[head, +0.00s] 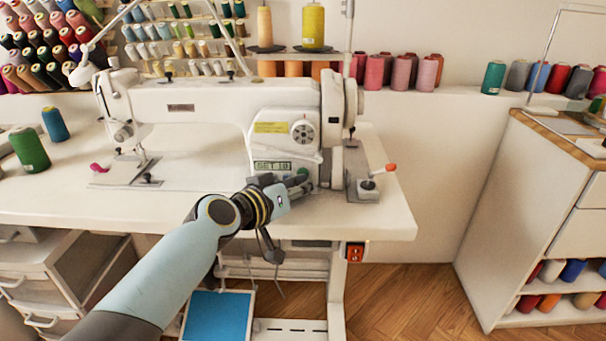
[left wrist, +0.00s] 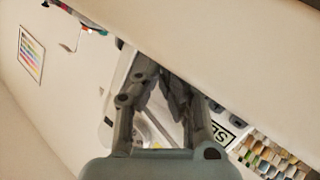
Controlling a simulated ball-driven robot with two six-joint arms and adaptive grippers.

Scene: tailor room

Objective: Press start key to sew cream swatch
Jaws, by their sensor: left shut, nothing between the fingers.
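The white sewing machine (head: 200,100) stands on the white sewing table (head: 205,205). Its lit display (head: 272,166) on the right body seems to read "SET:10"; part of it shows in the left wrist view (left wrist: 221,132). My left gripper (head: 303,182) is shut and empty, in front of the machine just below and right of the display. It hides any keys there, and I cannot tell whether it touches them. Its closed fingers (left wrist: 165,75) also show in the left wrist view. I cannot make out a cream swatch against the pale table. My right gripper is not in view.
A small pink piece (head: 98,168) lies left of the needle area. A lever with an orange knob (head: 390,168) stands right of the machine. A red switch (head: 354,252) hangs under the table edge. Green (head: 30,150) and blue spools stand at the left.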

